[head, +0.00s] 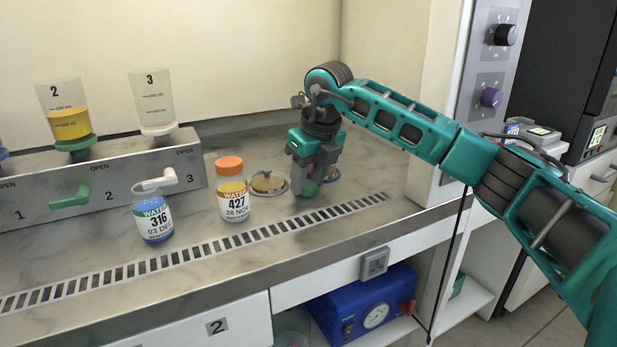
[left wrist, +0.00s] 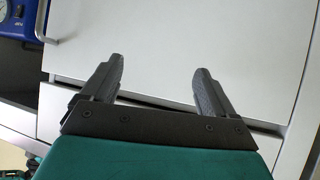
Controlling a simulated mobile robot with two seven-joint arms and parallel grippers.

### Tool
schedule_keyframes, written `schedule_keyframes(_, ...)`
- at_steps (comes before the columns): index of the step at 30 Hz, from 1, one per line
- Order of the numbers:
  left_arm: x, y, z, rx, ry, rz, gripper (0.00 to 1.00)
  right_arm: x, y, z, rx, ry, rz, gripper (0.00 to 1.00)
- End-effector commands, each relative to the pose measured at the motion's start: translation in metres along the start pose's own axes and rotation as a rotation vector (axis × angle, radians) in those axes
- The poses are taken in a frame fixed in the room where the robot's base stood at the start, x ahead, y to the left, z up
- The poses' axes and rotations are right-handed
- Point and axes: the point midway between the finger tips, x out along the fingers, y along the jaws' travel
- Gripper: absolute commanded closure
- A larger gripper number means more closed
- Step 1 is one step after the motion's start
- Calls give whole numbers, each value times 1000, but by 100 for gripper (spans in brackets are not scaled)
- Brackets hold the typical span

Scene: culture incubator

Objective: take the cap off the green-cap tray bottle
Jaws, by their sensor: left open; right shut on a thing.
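The cap is low, close to the bench top, and mostly hidden by the fingers. I cannot tell whether a bottle is under or behind it. My left gripper (left wrist: 159,70) is open and empty in the left wrist view, in front of pale cabinet fronts. It is not in the head view.
An orange-capped bottle (head: 232,190) labelled 427 and an uncapped blue bottle (head: 154,219) labelled 316 stand left of my right gripper. A round holder (head: 268,184) lies between. The dispenser (head: 120,180) with taps is behind. A slotted grille (head: 215,245) runs along the front.

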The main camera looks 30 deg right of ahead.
Motion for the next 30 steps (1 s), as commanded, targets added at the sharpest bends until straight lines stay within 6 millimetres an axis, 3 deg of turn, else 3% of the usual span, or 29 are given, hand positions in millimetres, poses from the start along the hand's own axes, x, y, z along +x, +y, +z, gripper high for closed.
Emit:
schedule_keyframes(2, 1, 0, 1, 0, -1, 0, 12, 3, 0, -1, 0, 1, 0, 94)
schedule_keyframes(3, 1, 0, 1, 0, -1, 0, 12, 2, 0, -1, 0, 0, 0, 53)
schedule_keyframes(10, 1, 0, 3, 0, -5, 1, 12, 2, 0, -1, 0, 1, 0, 32)
schedule_keyframes(20, 0, 0, 2, 1, -7, 1, 12, -5, 0, 1, 0, -1, 0, 32)
schedule_keyframes(30, -7, -2, -3, 6, -7, -8, 12, -72, 0, 2, 0, -3, -1, 32)
